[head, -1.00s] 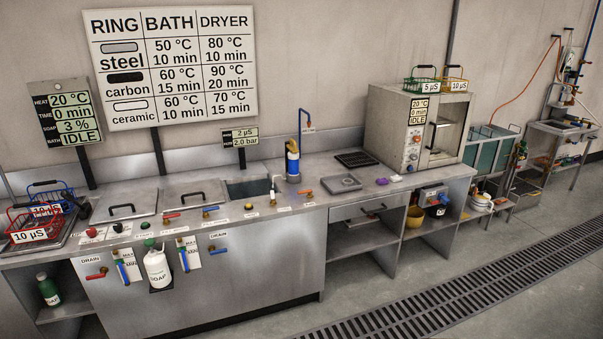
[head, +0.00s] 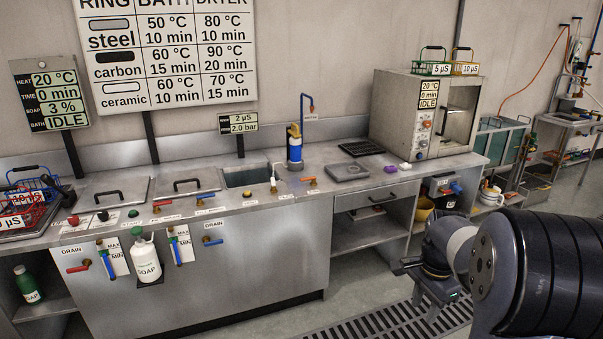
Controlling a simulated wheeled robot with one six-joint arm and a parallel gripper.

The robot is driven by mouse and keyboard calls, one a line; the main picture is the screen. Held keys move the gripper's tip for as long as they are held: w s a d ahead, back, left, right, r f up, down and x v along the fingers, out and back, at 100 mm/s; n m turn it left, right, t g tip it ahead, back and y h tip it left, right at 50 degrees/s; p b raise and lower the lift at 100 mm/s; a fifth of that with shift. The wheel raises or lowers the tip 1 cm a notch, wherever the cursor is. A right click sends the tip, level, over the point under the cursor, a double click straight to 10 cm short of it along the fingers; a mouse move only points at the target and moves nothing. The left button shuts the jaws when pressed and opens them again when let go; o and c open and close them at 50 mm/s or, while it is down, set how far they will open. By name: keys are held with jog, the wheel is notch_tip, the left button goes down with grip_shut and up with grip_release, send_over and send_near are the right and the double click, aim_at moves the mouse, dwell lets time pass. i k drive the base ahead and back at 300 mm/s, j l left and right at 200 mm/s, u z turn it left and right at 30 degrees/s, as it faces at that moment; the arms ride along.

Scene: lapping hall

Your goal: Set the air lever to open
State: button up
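Several small levers with labels too small to read sit along the counter's front edge. An orange lever (head: 309,181) lies right of a white nozzle (head: 273,182); I cannot tell for sure that it is the air lever. A red lever (head: 162,204) and a blue lever (head: 205,199) lie further left. My gripper (head: 425,308) is at the lower right, in front of the counter and above the floor grate, away from all the levers. Its fingers point down and look apart, with nothing between them.
The counter holds a sink (head: 250,177), a blue cylinder (head: 294,148), a grey plate (head: 346,172) and a dryer (head: 425,115). A soap bottle (head: 146,256), a red drain lever (head: 78,267) and other valves are on the front panel. The floor before the counter is clear.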

aim_at(313, 179)
jog(key=i+j, duration=0.2)
jog(key=i, duration=0.3)
jog(key=i+j, duration=0.2)
jog(key=i, duration=0.3)
jog(key=i+j, duration=0.2)
jog(key=i, duration=0.25)
jog(key=i+j, duration=0.2)
jog(key=i, duration=0.3)
jog(key=i+j, duration=0.2)
jog(key=i, duration=0.3)
jog(key=i+j, duration=0.25)
jog(key=i, duration=0.25)
